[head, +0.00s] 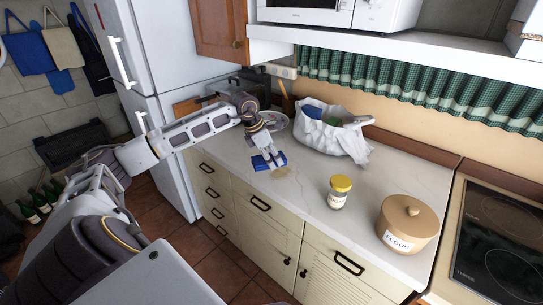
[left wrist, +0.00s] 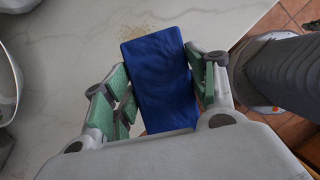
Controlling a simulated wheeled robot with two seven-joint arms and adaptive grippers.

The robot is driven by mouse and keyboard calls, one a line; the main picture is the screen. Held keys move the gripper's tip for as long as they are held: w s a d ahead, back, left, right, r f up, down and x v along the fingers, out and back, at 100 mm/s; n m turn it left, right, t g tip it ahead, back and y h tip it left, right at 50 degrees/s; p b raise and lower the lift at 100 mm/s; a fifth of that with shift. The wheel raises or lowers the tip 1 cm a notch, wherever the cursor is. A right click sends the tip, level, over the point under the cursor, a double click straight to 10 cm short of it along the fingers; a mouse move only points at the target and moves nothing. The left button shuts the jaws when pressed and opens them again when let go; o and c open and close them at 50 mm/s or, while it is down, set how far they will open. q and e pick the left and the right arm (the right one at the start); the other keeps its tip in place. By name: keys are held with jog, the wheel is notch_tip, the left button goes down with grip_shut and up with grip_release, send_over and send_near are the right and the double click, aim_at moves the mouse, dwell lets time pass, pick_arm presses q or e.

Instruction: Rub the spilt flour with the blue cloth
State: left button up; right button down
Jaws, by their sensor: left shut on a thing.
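The blue cloth (head: 268,162) is a flat rectangular piece on the white marbled worktop. It also shows large in the left wrist view (left wrist: 160,80), between the green-padded fingers. My left gripper (head: 266,156) is shut on the cloth, pointing down at the worktop. Whether the cloth presses on the surface is hard to tell. The spilt flour (head: 284,172) is a thin pale tan patch just right of the cloth. In the left wrist view the flour (left wrist: 136,28) lies just beyond the cloth's far edge. My right gripper is in neither view.
A yellow-lidded jar (head: 339,192) and a tan flour canister (head: 407,225) stand to the right, before the hob (head: 500,240). A white bag (head: 334,133) and a plate (head: 276,121) are behind. The worktop between flour and jar is clear.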

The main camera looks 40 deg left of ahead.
pick_arm(q)
jog(key=shift+s+d+m, duration=0.25)
jog(key=shift+d+m, duration=0.05)
jog(key=shift+d, duration=0.15)
jog(key=shift+s+d+m, duration=0.1)
jog(key=shift+d+m, duration=0.1)
jog(key=shift+m, duration=0.4)
jog(key=shift+g+h, duration=0.3)
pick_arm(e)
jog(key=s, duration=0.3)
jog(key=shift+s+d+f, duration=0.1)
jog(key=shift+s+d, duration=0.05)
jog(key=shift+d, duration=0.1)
pick_arm(q)
jog(key=shift+m, duration=0.5)
